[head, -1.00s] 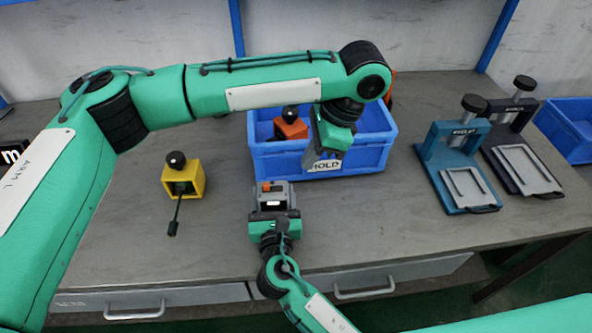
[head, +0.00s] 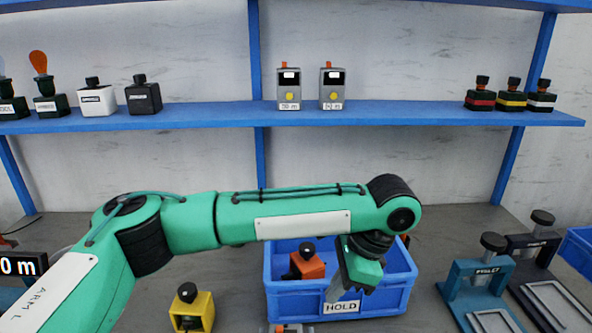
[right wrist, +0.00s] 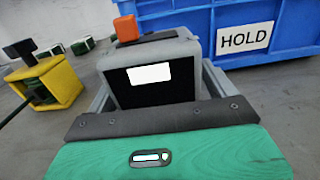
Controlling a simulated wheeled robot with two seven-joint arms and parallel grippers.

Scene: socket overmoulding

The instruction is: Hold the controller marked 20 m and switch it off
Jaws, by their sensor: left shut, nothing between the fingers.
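A grey controller (right wrist: 152,80) with a dark face, a white display and an orange switch sits between the fingers of my right gripper (right wrist: 157,92) in the right wrist view. That gripper is shut on it; no distance mark on it can be read. In the head view only the top of this controller (head: 288,329) shows at the bottom edge. Two similar grey controllers (head: 289,86) (head: 332,86) stand upright on the shelf; their labels are too small to read surely. My left gripper (head: 353,289) is shut and empty, over the front of the blue bin.
The blue bin (head: 395,295), marked HOLD, contains an orange block-like item (head: 307,263). A yellow box (head: 192,312) stands on the table to its left. Presses (head: 475,290) stand at right. The blue shelf (head: 210,116) carries several other items. A black sign (head: 20,266) is at far left.

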